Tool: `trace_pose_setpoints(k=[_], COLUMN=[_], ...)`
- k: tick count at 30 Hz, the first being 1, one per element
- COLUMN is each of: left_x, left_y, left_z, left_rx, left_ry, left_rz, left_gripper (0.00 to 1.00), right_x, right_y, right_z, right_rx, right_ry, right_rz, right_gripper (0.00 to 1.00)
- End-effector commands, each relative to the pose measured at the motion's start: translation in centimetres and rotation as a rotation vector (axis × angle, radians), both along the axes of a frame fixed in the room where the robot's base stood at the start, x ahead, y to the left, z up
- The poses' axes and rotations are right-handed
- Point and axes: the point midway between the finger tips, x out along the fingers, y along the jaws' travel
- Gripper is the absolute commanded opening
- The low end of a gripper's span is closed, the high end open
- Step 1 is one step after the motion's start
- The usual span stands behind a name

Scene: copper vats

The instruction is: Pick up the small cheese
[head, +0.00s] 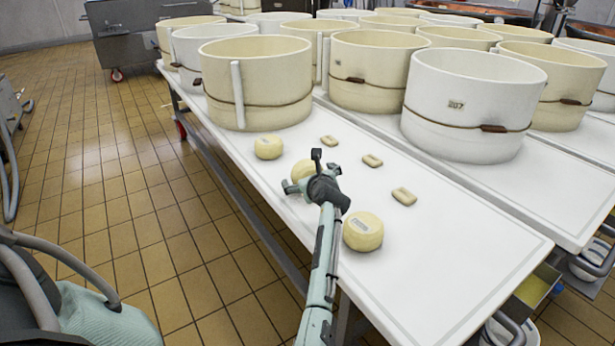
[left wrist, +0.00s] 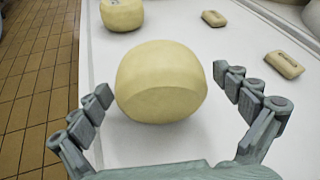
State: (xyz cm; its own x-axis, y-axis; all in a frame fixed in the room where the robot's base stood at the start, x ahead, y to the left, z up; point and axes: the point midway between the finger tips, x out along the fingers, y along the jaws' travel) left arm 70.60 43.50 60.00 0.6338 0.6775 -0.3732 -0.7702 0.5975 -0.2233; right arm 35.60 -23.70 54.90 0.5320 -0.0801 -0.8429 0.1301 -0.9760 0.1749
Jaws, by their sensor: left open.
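Three small round pale-yellow cheeses stand on the white table: a far one (head: 268,147), a middle one (head: 305,169) and a near one (head: 363,232). My left gripper (head: 303,173) is open at the middle cheese and partly hides it in the head view. In the left wrist view this cheese (left wrist: 160,82) sits between the spread fingers of the left gripper (left wrist: 163,84), with gaps on both sides. The far cheese (left wrist: 122,13) shows beyond it. Which cheese is the task's small one, I cannot tell. My right gripper is not in view.
Small pale blocks (head: 372,160) lie in a row right of the cheeses on the white table (head: 445,285). Large round moulds, such as a white one (head: 470,105) and a cream one (head: 257,85), stand behind. Tiled floor lies left of the table edge.

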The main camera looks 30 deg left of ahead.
Motion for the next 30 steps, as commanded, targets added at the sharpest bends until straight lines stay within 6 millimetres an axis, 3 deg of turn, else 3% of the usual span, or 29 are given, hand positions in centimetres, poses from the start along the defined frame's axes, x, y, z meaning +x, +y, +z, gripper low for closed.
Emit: trace_pose_setpoints(k=[2, 18, 30], left_x=[0.00, 0.06, 0.05], left_y=[0.00, 0.04, 0.07], left_z=[0.00, 0.20, 0.86], left_rx=[0.000, 0.003, 0.004], left_ry=[0.000, -0.003, -0.003], left_rz=[0.000, -0.001, 0.000], left_gripper=[0.95, 0.28, 0.27], right_x=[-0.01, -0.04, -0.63], right_y=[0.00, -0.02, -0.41], right_z=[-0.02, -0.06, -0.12], right_rx=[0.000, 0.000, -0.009], right_ry=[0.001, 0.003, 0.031], right_rz=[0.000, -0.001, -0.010], right_gripper=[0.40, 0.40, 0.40])
